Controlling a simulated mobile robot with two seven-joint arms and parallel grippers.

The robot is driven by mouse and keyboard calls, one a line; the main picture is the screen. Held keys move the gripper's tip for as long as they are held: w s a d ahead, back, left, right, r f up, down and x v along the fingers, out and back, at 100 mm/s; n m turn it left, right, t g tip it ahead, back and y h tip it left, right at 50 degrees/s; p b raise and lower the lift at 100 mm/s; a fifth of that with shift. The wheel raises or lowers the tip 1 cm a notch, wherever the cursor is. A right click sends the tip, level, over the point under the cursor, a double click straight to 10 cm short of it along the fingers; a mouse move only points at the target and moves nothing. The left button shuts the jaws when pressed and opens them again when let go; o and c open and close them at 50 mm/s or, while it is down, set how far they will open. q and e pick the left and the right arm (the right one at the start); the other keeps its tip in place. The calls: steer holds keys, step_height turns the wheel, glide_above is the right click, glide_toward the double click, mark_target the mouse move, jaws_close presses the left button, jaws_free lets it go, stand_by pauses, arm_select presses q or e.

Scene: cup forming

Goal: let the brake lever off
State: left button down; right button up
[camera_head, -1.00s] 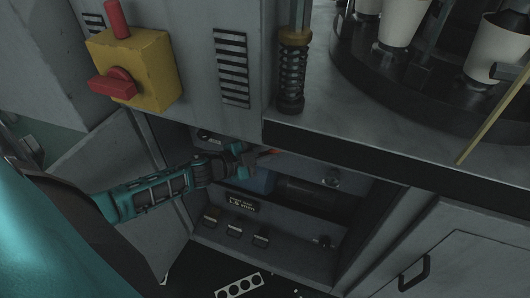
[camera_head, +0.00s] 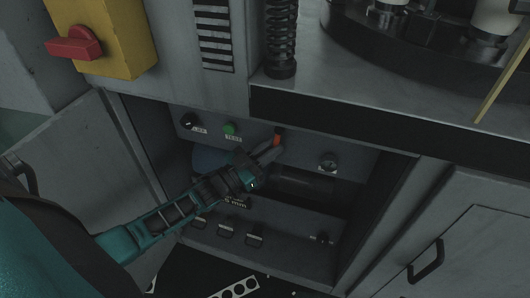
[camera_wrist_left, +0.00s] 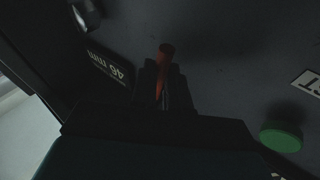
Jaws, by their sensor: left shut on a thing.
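The brake lever shows as a small red-orange grip (camera_head: 277,140) inside the open lower cabinet of the machine. In the left wrist view the red lever (camera_wrist_left: 165,60) stands between my fingers, its tip sticking out past them. My left gripper (camera_head: 268,153) reaches in from the left and is shut on the lever. In the left wrist view the gripper (camera_wrist_left: 164,85) is dark and its fingers are hard to make out. The lever's lower part is hidden by the gripper. My right gripper is in neither view.
A green button (camera_head: 230,129) and a black knob (camera_head: 190,121) sit on the cabinet's back panel, left of the lever. A round fitting (camera_head: 328,163) is to the right. The open door (camera_head: 75,190) stands left. The worktop edge (camera_head: 330,125) overhangs above.

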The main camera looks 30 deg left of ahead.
arm_select(q)
steer(key=shift+w+d+f+n+t+b, duration=0.15)
steer(key=shift+d+n+t+b, duration=0.4)
steer(key=shift+n, duration=0.45)
steer(key=c, duration=1.1)
jaws_free()
steer(key=v, duration=1.3)
steer(key=shift+p, duration=0.45)
steer(key=shift+d, duration=0.1)
